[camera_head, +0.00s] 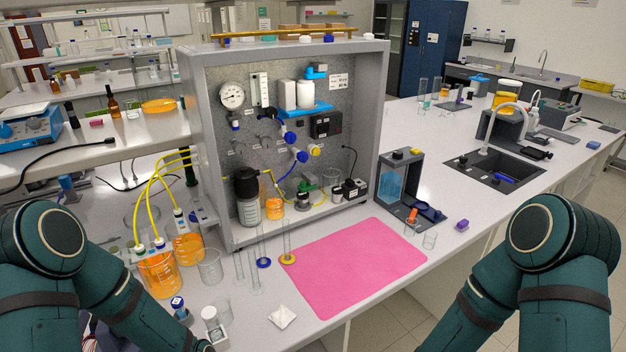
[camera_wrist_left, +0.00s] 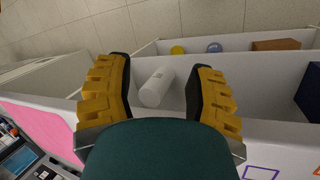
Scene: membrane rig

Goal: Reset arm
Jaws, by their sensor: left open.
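My left gripper (camera_wrist_left: 158,68) shows in the left wrist view with its two yellow, black-padded fingers spread apart. A white cylinder (camera_wrist_left: 157,87) with small markings shows in the gap between the fingers. The fingers do not appear closed on it, and its exact distance from them I cannot tell. In the head view my left arm (camera_head: 45,240) comes in at the lower left and my right arm (camera_head: 560,250) at the lower right. Both arms run down past the lower edge, so neither gripper shows there.
The grey membrane rig (camera_head: 384,80) stands on the white bench, with a pink mat (camera_head: 355,265) before it. Beakers of orange liquid (camera_head: 160,275) stand near my left arm. The wrist view shows a white open compartment (camera_wrist_left: 235,42) with a yellow thing, a blue-grey thing and a brown block.

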